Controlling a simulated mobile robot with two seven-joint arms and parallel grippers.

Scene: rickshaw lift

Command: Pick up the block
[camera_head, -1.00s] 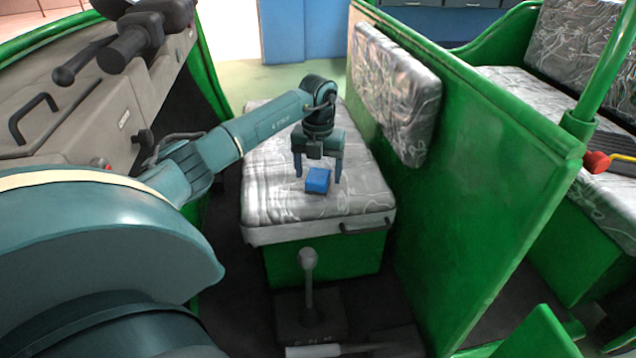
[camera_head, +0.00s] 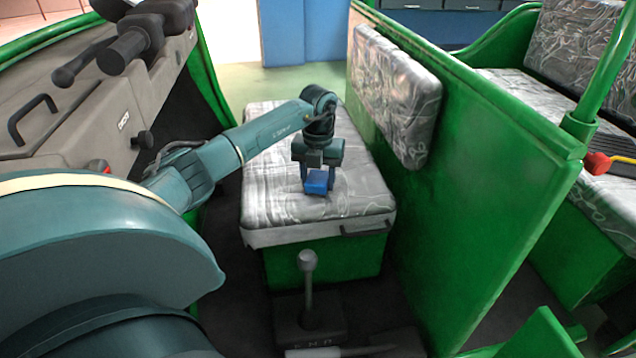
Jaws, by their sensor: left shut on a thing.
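The blue block (camera_head: 316,184) is on the grey patterned driver's seat (camera_head: 270,200), near the middle of the cushion. My left gripper (camera_head: 317,180) points down over the seat and is shut on the block, with a finger on each side of it. Whether the block touches the cushion or is slightly above it, I cannot tell. My right gripper is not in view.
A green partition (camera_head: 480,190) with a grey backrest pad (camera_head: 395,95) stands right of the seat. A gear lever (camera_head: 308,270) rises in front. The dashboard with handlebar grip (camera_head: 130,45) is at left. A red-and-yellow tool (camera_head: 605,162) lies on the rear bench.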

